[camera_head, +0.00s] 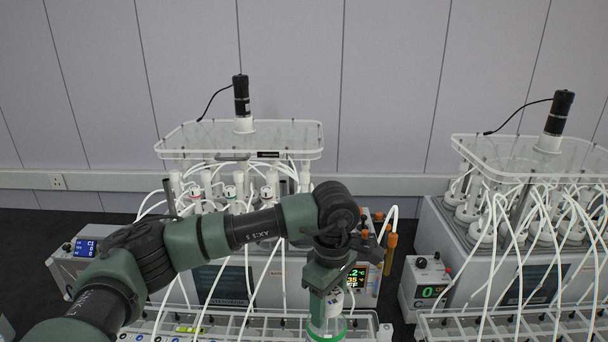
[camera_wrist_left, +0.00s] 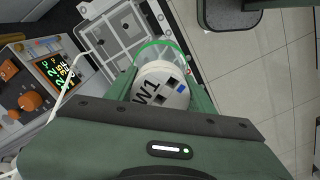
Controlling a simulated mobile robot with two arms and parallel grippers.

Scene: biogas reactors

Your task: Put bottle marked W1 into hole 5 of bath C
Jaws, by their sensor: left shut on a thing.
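My left gripper (camera_head: 327,312) is in front of the left bath, low in the head view, pointing down. It is shut on bottle W1 (camera_head: 335,301), which has a pale body and a green ring near the frame's bottom edge. In the left wrist view, the white cap marked W1 (camera_wrist_left: 160,90) sits between the jaws, with a green ring beyond it. The left bath (camera_head: 210,285) stands behind my arm, and a right bath (camera_head: 530,265) also shows. A small box with a letter C (camera_head: 428,290) stands between them. I cannot identify hole 5. My right gripper is out of view.
Clear lid plates (camera_head: 240,138) with black motors stand over both baths. White tubes loop down the fronts to racks (camera_head: 500,326). Orange fittings (camera_head: 390,243) stand at the left bath's right end. Pale tiled floor (camera_wrist_left: 255,65) shows below in the wrist view.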

